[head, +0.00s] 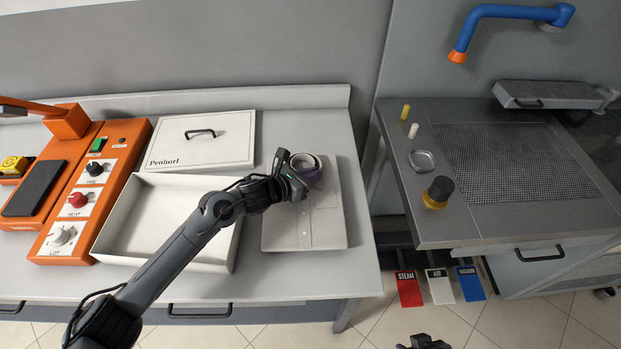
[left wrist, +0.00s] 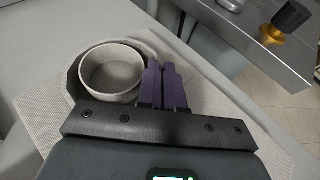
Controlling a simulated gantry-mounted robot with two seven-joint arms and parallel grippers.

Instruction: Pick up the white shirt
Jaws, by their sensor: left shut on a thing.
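The white shirt (head: 322,228) lies folded flat on the table, right of the open box, with a button strip down its front. A round, upright white collar (head: 303,163) stands at its far end; this ring (left wrist: 110,75) also shows in the left wrist view. My left gripper (head: 306,174) is down at the collar. Its purple fingers (left wrist: 164,82) are close together beside the ring, shut on the shirt; the gripped fabric is mostly hidden. Part of my right gripper (head: 425,342) shows at the bottom edge; its jaw state is unclear.
An open white box (head: 220,258) stands left of the shirt, under my left arm. Its lid (head: 205,140), marked Penhurl, lies behind. An orange press (head: 125,160) is at far left. A grey metal table (head: 440,215) with small items stands right, across a gap.

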